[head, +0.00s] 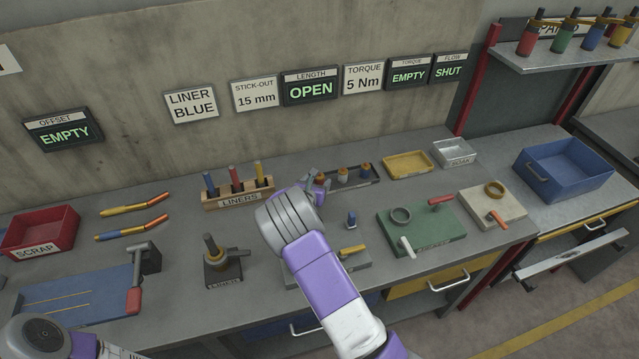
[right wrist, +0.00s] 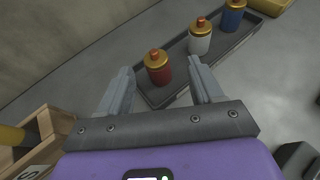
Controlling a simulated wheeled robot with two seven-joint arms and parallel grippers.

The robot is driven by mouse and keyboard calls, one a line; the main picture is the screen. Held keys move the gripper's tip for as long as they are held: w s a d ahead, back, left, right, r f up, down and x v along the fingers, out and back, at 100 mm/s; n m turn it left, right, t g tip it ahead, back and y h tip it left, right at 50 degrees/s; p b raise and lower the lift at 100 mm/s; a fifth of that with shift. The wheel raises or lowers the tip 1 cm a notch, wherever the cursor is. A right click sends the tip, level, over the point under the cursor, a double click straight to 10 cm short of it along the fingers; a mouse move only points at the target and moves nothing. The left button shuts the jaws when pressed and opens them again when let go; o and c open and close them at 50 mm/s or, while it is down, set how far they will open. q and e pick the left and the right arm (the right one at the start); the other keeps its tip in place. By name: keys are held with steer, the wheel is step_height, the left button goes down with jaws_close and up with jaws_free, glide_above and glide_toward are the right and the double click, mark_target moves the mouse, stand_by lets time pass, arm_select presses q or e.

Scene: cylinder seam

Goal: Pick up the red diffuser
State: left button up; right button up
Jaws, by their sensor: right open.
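The red diffuser (right wrist: 158,70), a red cylinder with a gold-orange cap, stands at the near end of a dark tray (right wrist: 178,92). My right gripper (right wrist: 161,76) is open. In the right wrist view the diffuser appears between its two fingers, with a gap on each side; contact is not visible. A white diffuser (right wrist: 200,40) and a blue diffuser (right wrist: 232,16) stand farther along the tray. In the head view my right gripper (head: 319,183) is at the tray's left end and largely hides the red diffuser. My left gripper is out of view.
The liners block (head: 238,197) with several upright coloured liners stands just left of my right gripper. A small blue piece (head: 351,220) stands to its right. A green fixture board (head: 425,232) and a yellow tray (head: 408,164) lie farther right. A black post stand (head: 222,265) is at front left.

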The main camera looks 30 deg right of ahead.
mark_target(318, 179)
steer(key=shift+a+f+x, duration=0.15)
steer(key=shift+x, duration=1.35)
steer(key=shift+a+f+x, duration=0.1)
steer(key=shift+x, duration=1.45)
steer(key=shift+w, duration=0.15)
steer(key=shift+r, duration=0.1)
steer(key=c, duration=1.1)
